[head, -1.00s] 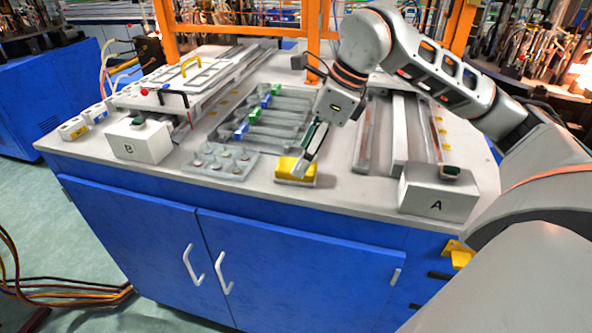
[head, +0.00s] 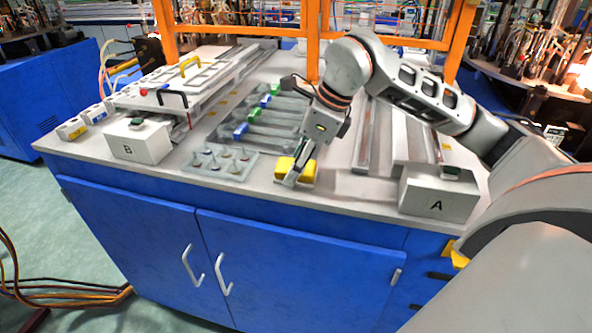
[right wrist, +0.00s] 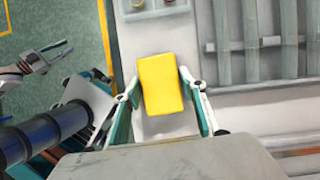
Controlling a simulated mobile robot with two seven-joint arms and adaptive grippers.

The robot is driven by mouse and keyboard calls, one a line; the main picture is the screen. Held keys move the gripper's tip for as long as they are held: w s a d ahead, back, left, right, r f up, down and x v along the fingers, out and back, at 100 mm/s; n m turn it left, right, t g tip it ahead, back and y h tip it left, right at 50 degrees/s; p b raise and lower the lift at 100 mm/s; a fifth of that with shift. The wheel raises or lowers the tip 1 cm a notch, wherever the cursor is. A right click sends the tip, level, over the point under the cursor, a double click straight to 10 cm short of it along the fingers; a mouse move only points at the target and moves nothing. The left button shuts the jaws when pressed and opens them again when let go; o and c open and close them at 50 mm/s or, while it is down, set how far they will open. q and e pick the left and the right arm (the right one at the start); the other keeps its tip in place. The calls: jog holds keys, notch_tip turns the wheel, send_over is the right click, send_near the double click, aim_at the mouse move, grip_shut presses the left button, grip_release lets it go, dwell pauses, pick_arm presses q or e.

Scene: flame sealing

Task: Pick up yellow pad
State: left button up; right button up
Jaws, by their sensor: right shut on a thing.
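The yellow pad (head: 308,171) is near the front edge of the bench, between the peg tray and box A. My right gripper (head: 292,179) reaches down over it and covers its middle in the head view. In the right wrist view the yellow pad (right wrist: 160,85) is a plain yellow block between the two fingers of my right gripper (right wrist: 159,84), which is shut on its sides. Whether the pad touches the bench cannot be told. What looks like my left gripper (right wrist: 45,58) shows small at the left of the right wrist view; its opening is unclear.
The peg tray (head: 219,175) stands just left of the pad. Several grey rails with blue and green blocks (head: 265,102) lie behind. White box A (head: 437,205) is at the right front, box B (head: 138,151) at the left. Bare bench lies between the pad and box A.

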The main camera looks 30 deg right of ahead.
jog(key=shift+r, duration=0.6)
notch_tip(320, 180, up, 19)
jog(key=p, duration=0.3)
jog(key=shift+f, duration=0.1)
jog(key=shift+o, duration=0.8)
jog(key=shift+s, duration=0.1)
